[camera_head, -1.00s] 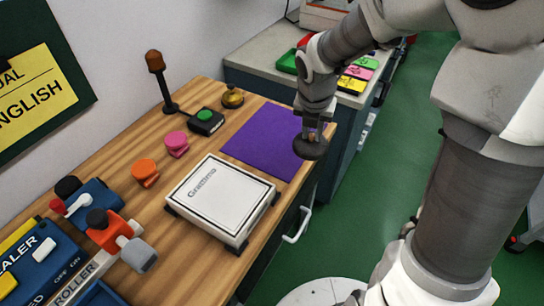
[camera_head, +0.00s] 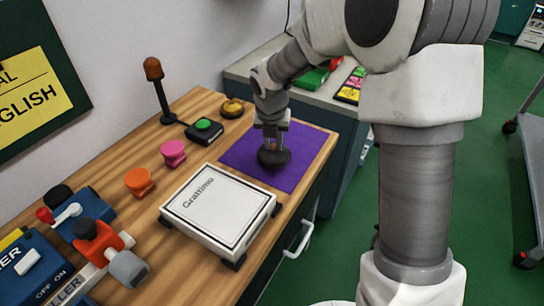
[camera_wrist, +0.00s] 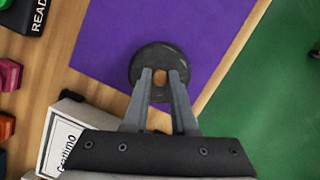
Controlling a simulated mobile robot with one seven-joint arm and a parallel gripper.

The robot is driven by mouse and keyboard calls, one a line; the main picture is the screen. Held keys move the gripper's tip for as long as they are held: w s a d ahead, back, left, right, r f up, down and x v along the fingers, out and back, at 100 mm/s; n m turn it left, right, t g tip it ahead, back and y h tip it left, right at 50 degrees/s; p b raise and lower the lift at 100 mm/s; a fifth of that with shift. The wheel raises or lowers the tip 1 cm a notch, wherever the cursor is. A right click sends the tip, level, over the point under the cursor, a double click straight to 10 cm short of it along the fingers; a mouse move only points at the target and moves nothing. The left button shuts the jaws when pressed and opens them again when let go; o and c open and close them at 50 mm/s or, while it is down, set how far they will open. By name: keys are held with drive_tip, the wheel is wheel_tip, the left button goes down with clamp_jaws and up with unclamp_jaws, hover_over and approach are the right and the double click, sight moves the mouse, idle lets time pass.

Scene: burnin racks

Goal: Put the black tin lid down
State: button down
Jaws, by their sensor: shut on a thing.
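The black tin lid (camera_head: 273,160) is a dark disc, seen over the purple mat (camera_head: 310,150) in the head view. In the wrist view the lid (camera_wrist: 152,56) has a brown knob (camera_wrist: 160,77) between my fingertips. My gripper (camera_head: 271,145) points down and is shut on the lid's knob; it also shows in the wrist view (camera_wrist: 160,82). The lid is over the mat's near part, close to the table's right edge. I cannot tell whether the lid touches the mat.
The mat's far part is clear.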

sight(272, 148)
drive_tip(key=shift+w+a+f, duration=0.15)
drive_tip(key=shift+a, duration=0.05)
drive_tip(key=shift+f+b, duration=0.7)
drive_tip(key=shift+f, duration=1.25)
drive_tip(key=shift+f, duration=0.15)
drive_tip(key=c, duration=0.7)
unclamp_jaws()
